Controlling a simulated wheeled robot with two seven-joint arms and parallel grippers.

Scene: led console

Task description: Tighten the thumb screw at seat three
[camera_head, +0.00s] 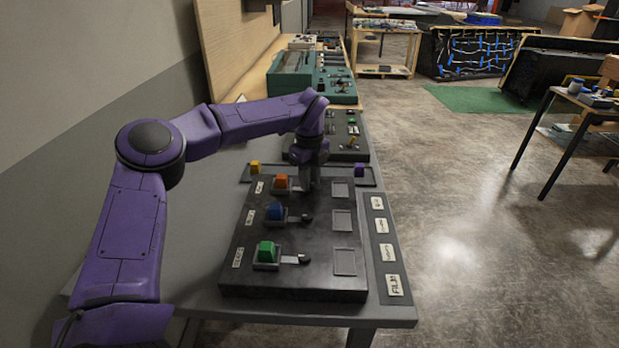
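A black console (315,275) lies on the grey table with a column of coloured blocks in seats: orange (281,182) at the far end, blue (275,212) in the middle, green (266,250) nearest. A dark thumb screw (306,217) sits right of the blue block, and another thumb screw (304,259) right of the green block. Seat labels are too small to read for certain. My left gripper (308,187) points down just right of the orange block, hiding whatever is there. Its fingers are not clear, so I cannot tell its opening. My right gripper is out of view.
Empty square recesses (345,262) line the console's right side, beside a strip of labels (393,285). A rail behind holds a yellow block (255,167) and a purple block (359,171). Another dark panel (352,150) and green cases (290,80) stand farther back. A wall borders the left.

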